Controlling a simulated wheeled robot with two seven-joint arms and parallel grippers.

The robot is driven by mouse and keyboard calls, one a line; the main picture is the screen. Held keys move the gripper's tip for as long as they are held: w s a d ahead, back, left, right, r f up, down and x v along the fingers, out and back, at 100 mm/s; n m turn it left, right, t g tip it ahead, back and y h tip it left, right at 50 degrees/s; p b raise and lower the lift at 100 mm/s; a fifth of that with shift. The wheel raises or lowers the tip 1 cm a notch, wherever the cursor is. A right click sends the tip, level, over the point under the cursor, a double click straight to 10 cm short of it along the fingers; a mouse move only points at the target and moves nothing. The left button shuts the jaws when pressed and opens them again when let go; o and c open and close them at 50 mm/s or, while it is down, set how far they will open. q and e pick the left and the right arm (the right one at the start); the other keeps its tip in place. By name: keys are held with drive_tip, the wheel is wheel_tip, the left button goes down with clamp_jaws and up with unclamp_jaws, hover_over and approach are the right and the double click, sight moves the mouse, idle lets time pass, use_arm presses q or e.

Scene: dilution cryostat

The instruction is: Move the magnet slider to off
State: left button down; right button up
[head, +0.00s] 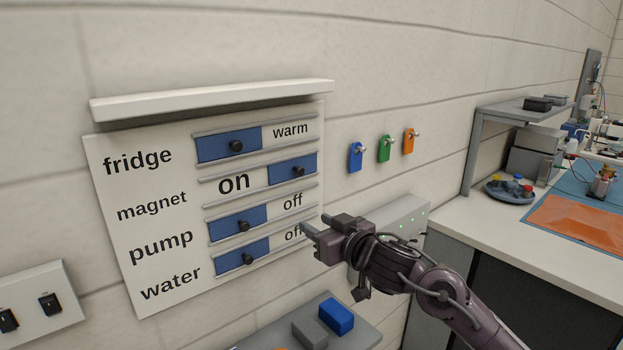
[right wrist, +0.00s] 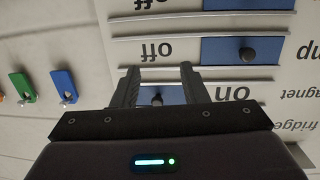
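The magnet slider (head: 292,169) is a blue plate with a black knob on the wall board (head: 160,260). It sits at the right end of its row, with "on" showing to its left. In the right wrist view, which is upside down, the magnet slider (right wrist: 172,94) and its knob show between the two fingers. My right gripper (head: 322,223) is open and empty, below and right of the knob in the head view. It also shows in the right wrist view (right wrist: 160,75). I cannot tell whether it touches the board. My left gripper is out of view.
The fridge slider (head: 228,146), pump slider (head: 236,224) and water slider (head: 241,258) sit left in their rows. A white ledge (head: 215,98) juts out above the board. Coloured tags (head: 384,149) hang on the wall to the right. A grey shelf (head: 350,338) is below.

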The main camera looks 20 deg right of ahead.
drive_tip(key=t+y, duration=0.1)
drive_tip(key=y, duration=0.1)
approach(302, 171)
drive_tip(key=w, duration=0.1)
drive_tip(key=shift+n, duration=0.4)
drive_tip(key=p+x, duration=0.1)
drive_tip(key=x, duration=0.3)
drive_tip(key=p+x, duration=0.1)
drive_tip(key=x, duration=0.3)
drive_tip(key=shift+a+p, duration=0.3)
drive_tip(key=shift+p, duration=0.05)
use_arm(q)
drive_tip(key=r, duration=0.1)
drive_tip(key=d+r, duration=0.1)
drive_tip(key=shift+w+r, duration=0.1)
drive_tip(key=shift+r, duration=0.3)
use_arm(e)
clamp_jaws()
